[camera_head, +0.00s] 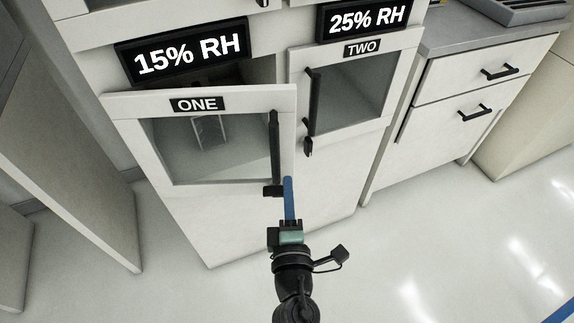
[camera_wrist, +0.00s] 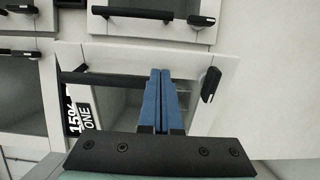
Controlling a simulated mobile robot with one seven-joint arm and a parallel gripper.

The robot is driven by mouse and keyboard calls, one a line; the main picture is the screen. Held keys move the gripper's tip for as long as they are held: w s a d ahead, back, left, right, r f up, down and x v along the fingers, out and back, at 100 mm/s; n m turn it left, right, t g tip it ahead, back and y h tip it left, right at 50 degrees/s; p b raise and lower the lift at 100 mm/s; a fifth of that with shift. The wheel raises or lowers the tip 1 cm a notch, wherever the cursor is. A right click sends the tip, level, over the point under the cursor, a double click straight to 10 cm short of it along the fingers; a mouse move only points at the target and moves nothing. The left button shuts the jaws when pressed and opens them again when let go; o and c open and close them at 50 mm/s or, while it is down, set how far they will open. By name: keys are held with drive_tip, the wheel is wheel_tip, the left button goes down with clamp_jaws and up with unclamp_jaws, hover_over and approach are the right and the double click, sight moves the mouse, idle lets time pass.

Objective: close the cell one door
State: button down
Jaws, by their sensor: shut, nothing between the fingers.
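The cell one door (camera_head: 126,107) has a white frame, a glass pane and a label reading ONE. It stands partly open, with a dark gap behind its top edge. Its black vertical handle (camera_head: 275,145) is on the right side, with a black latch (camera_head: 273,191) below. My gripper (camera_head: 288,181) has blue fingers closed together, at the lower right corner of the door, near the latch. In the wrist view the door (camera_wrist: 215,62) lies around and beyond the closed fingers (camera_wrist: 160,72). I cannot tell whether the fingers touch the door.
The cell two door (camera_head: 398,65) to the right looks shut. Displays reading 15% RH (camera_head: 190,52) and 25% RH (camera_head: 366,17) sit above. A drawer cabinet (camera_head: 480,90) stands at the right, a pale panel (camera_head: 75,150) at the left. The floor (camera_head: 420,245) in front is clear.

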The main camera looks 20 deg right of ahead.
sight(286, 159)
drive_tip(key=shift+x, duration=2.5)
drive_tip(key=w+d+n+y, duration=0.1)
drive_tip(key=w+y, duration=0.1)
drive_tip(key=w, duration=0.3)
drive_tip(key=w+d+n+y+p, duration=0.1)
drive_tip(key=w+n+y, duration=0.1)
drive_tip(key=w, duration=0.3)
drive_tip(key=shift+w+d+t+y, duration=0.2)
drive_tip(key=shift+w+t+y, duration=0.1)
drive_tip(key=shift+t, duration=0.1)
drive_tip(key=shift+s+f, duration=0.1)
drive_tip(key=shift+s, duration=0.05)
